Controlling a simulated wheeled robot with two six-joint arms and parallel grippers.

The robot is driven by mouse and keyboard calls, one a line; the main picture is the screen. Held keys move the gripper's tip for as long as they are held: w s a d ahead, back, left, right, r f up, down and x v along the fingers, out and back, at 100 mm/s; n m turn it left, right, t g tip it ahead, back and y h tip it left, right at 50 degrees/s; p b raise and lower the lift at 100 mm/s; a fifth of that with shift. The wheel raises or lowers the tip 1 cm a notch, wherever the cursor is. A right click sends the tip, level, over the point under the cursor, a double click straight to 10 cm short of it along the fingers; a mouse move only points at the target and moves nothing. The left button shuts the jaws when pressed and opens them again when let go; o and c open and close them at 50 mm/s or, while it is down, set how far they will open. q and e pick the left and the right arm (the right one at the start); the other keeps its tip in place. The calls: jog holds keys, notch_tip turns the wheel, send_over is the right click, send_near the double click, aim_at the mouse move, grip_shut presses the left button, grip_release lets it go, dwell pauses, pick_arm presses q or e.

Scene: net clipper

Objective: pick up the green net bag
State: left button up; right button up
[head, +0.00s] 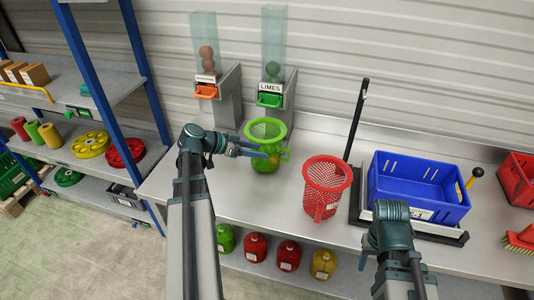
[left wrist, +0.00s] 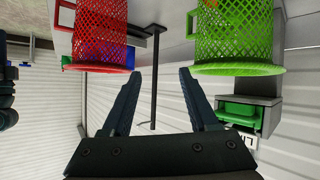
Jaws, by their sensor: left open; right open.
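The green net bag (head: 265,131) is an open mesh tube with a wide rim, standing upright on the metal bench below the limes dispenser. It also shows upside down at the upper right of the left wrist view (left wrist: 235,35). My left gripper (head: 268,153) is open in front of the green net bag in the head view. In the left wrist view its two fingers (left wrist: 158,72) have no bag between them; the green net bag is beside the right finger. My right gripper is not visible; only my right arm shows at the lower right.
A red net bag (head: 325,183) stands on the bench to the right. Further right are a blue crate (head: 418,190) on a scale with a dark post (head: 355,120), and a red brush (head: 519,239). The limes dispenser (head: 270,99) is behind. Bare bench lies left of centre.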

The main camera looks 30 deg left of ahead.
pick_arm(q)
jog(key=a+r+t, duration=0.2)
jog(key=a+r, duration=0.1)
jog(key=a, duration=0.3)
jog(key=b, duration=0.3)
send_near(268, 149)
jog(key=w+d+r, duration=0.3)
jog(key=shift+x, duration=0.75)
jog(key=shift+w, duration=0.15)
jog(key=b+x, duration=0.2)
jog(key=x, duration=0.3)
jog(key=shift+w+f, duration=0.1)
jog(key=shift+c, duration=0.2)
jog(key=shift+d, duration=0.1)
grip_shut()
